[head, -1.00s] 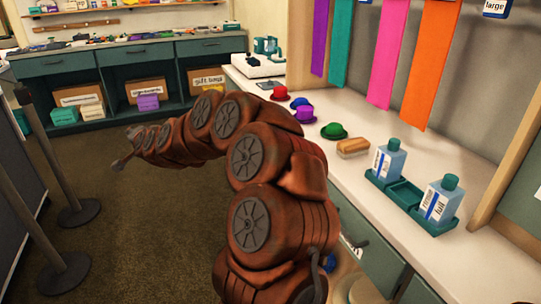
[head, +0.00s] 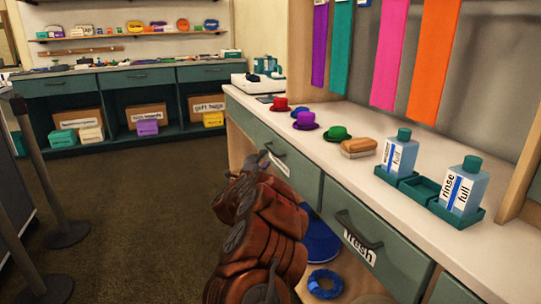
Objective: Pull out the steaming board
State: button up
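No board that I can make out as the steaming board is in view. The counter has green drawer fronts below its white top. The left drawer front (head: 301,173) has a dark handle and a white label, partly covered by my arm. The drawer to its right (head: 384,266) has a dark bar handle and a label reading "fresh". Both look closed. My gripper (head: 262,158) is at the end of my red-brown arm, close in front of the left drawer's handle. Its fingers are too small and covered to tell open from shut, or whether they touch the handle.
Blue rings (head: 325,283) lie on the open shelf below. Dark posts (head: 45,175) stand left; carpet between is clear.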

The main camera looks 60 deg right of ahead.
aim_at(270, 149)
jog(key=shift+b+x, duration=0.8)
jog(key=shift+x, duration=2.8)
jog(key=shift+w, duration=0.1)
grip_shut()
